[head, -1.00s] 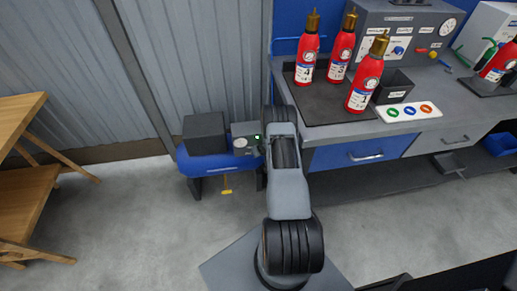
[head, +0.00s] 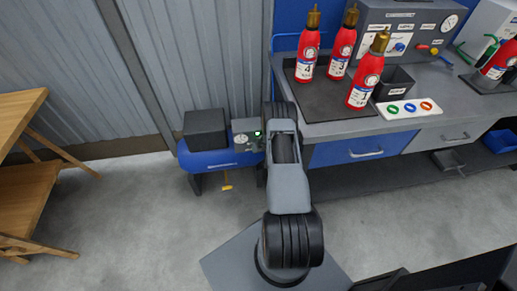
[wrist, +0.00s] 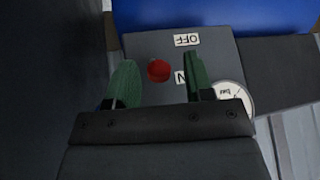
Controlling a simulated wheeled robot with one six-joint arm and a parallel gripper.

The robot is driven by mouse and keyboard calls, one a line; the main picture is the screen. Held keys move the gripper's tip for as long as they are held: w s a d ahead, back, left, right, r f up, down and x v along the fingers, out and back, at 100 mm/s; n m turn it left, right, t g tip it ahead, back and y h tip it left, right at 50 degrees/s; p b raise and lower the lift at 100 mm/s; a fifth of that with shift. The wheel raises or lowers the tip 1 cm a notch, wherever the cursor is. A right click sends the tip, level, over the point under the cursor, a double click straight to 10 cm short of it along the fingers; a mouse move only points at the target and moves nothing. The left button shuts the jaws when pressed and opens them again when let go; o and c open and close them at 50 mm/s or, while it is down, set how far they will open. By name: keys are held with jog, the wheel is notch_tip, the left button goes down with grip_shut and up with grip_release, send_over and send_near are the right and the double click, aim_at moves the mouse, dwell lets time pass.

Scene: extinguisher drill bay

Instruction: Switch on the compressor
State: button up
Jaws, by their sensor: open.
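The compressor (head: 212,161) is a blue tank with a black block on top and a small grey control box (head: 240,126), left of the bench. In the wrist view the box's grey panel (wrist: 215,55) carries a red knob (wrist: 159,70), an upside-down OFF label (wrist: 187,40), a second label (wrist: 180,77) partly hidden by a finger and showing an N, and a white gauge (wrist: 232,95). My gripper (wrist: 157,80) is open, its green fingers apart with the knob showing between them. I cannot tell whether they touch it. The arm hides part of the compressor in the head view.
A bench (head: 340,128) with several red extinguishers (head: 366,82) stands to the right of the compressor. A wooden shelf (head: 22,140) is at the far left. A corrugated wall (head: 60,60) is behind. The floor (head: 130,220) in front is clear.

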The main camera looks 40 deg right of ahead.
jog(key=p+v, duration=0.1)
jog(key=v, duration=1.2)
jog(key=shift+s+r, duration=0.2)
jog(key=shift+r, duration=0.15)
